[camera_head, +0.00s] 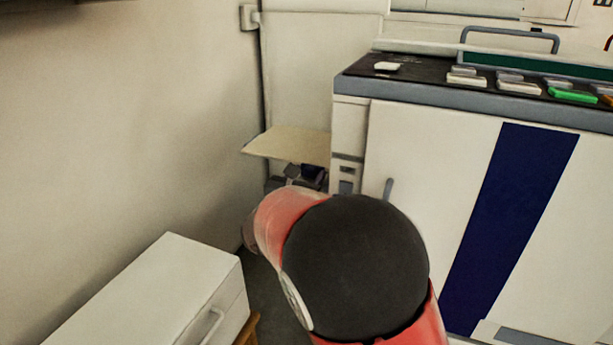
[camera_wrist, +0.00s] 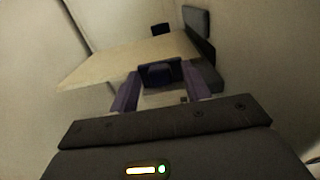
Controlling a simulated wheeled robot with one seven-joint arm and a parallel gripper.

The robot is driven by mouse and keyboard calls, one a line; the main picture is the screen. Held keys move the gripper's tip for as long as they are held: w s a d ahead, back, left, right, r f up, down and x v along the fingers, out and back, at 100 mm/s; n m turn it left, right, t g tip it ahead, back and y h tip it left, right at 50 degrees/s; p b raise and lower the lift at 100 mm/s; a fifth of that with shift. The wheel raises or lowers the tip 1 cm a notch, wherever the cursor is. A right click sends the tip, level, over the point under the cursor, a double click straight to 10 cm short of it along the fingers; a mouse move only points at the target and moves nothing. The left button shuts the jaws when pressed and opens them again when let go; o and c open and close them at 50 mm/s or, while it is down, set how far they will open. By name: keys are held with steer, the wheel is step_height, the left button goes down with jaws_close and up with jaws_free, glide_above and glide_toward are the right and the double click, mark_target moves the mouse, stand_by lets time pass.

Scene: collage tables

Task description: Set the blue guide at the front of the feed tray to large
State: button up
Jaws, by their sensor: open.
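The feed tray (camera_head: 285,143) is a flat cream board sticking out from the left side of the big machine. It also shows in the wrist view (camera_wrist: 110,62). A small dark blue block, which looks like the front guide (camera_wrist: 160,74), stands at the tray's near edge in the wrist view. My gripper (camera_wrist: 167,82) is open, with one finger to each side of that block in the picture; I cannot tell whether they touch it. In the head view my gripper is mostly hidden behind my arm, just below the tray. The guide's size marking cannot be read.
A second dark blue block (camera_wrist: 160,29) stands at the tray's far edge. The white machine (camera_head: 430,160) with a blue stripe rises right of the tray. A white cabinet (camera_head: 150,290) stands at lower left. A bare wall is on the left.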

mark_target(308, 173)
steer(key=shift+c, duration=0.5)
jaws_close()
steer(key=shift+x, duration=1.5)
steer(key=shift+o, duration=0.5)
jaws_free()
steer(key=shift+s, duration=0.1)
steer(key=v, duration=0.7)
steer(key=shift+s+a, duration=0.2)
steer(key=shift+s, duration=0.1)
